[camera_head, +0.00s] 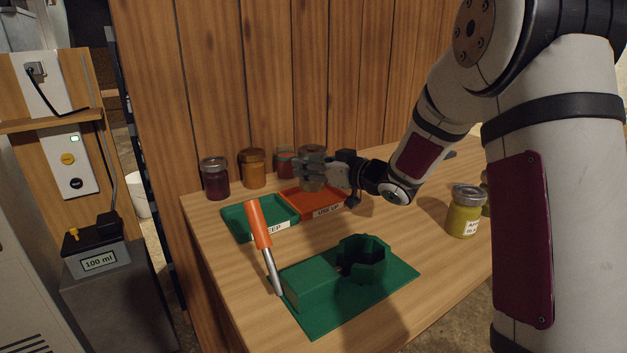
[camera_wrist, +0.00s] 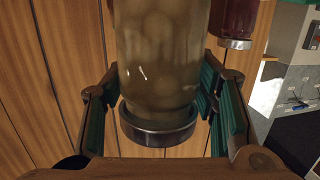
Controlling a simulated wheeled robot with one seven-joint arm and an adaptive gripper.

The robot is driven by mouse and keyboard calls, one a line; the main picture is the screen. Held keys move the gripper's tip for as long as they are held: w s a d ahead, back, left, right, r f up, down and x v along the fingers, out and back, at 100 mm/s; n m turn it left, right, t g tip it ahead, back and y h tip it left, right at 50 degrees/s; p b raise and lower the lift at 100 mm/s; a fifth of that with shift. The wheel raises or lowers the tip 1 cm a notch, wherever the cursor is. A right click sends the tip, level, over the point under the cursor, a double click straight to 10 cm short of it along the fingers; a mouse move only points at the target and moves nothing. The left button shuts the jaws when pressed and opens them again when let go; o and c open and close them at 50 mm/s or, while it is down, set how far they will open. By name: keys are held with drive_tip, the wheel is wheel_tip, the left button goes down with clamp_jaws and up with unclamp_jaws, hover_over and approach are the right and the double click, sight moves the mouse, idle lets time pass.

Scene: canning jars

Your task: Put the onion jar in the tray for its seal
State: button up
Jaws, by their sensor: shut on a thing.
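The onion jar (camera_head: 311,181) has a metal lid and pale round contents, seen closely in the wrist view (camera_wrist: 160,60). My gripper (camera_head: 325,172) is shut around this jar near its lid (camera_wrist: 158,128). The jar looks upright, at the back of the orange-red tray marked USE UP (camera_head: 322,209). I cannot tell whether its base touches the tray floor. A green tray (camera_head: 240,224) with a partly hidden label ending in "EEP" lies just left of it. The seal on the lid cannot be made out.
A dark red jar (camera_head: 215,180), an amber jar (camera_head: 252,169) and another red jar (camera_head: 286,158) stand behind the trays. A green fixture (camera_head: 365,262) and an orange-handled tool (camera_head: 259,225) are in front. A yellow-green jar (camera_head: 465,215) stands right. A wooden wall closes the back.

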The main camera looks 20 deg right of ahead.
drive_tip(key=shift+d+f+b, duration=0.1)
drive_tip(key=shift+f+b, duration=0.45)
drive_tip(key=shift+f, duration=1.15)
drive_tip(key=shift+f, duration=0.2)
drive_tip(key=o, duration=1.7)
drive_tip(key=shift+s, duration=0.1)
